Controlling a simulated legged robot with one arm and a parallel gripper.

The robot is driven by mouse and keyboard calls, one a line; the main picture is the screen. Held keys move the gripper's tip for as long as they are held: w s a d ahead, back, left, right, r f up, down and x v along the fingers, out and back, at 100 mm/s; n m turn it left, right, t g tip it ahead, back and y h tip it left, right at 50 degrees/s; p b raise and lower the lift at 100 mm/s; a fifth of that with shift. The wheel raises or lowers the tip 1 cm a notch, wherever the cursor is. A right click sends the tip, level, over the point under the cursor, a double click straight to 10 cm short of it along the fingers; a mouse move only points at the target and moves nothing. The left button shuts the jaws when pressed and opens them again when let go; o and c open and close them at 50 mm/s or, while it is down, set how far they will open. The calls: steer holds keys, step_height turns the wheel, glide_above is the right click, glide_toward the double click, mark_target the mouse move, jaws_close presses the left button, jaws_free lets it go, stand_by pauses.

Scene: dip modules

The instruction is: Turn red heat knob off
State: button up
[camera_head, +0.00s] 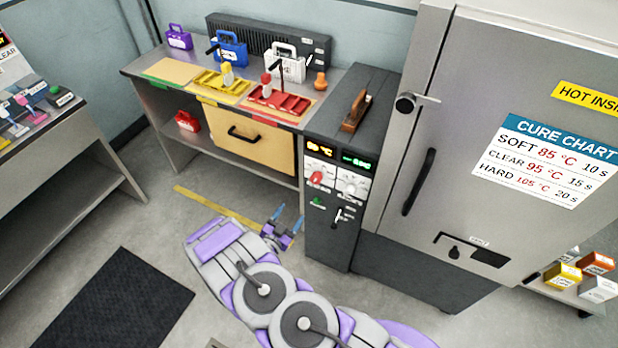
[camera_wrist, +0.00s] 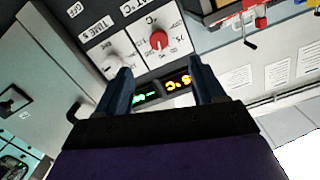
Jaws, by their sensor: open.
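The red heat knob (camera_head: 316,178) sits on a white dial plate on the front of the dark control cabinet (camera_head: 327,240), below an orange display. In the wrist view the red knob (camera_wrist: 159,40) shows upside down on its °C dial, above and between the fingers. My gripper (camera_head: 285,220) is open and empty, in front of and to the lower left of the cabinet. In the wrist view its two blue fingers (camera_wrist: 163,82) point toward the panel. The gripper appears apart from the knob. The knob's exact setting is too small to read.
A white time knob (camera_head: 350,186) is right beside the red one, with a green display above it. A small lever (camera_head: 338,216) is lower on the cabinet. The grey oven door (camera_head: 480,150) stands at right. A bench (camera_head: 135,66) with trays is at left. Floor in front is clear.

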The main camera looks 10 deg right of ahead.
steer(key=b, duration=0.2)
glide_toward(314, 181)
steer(key=shift+t+h, duration=0.3)
steer(key=shift+h, duration=0.1)
steer(key=x, duration=1)
steer(key=shift+w+f, duration=0.1)
steer(key=shift+f, duration=0.25)
steer(key=c, duration=1.1)
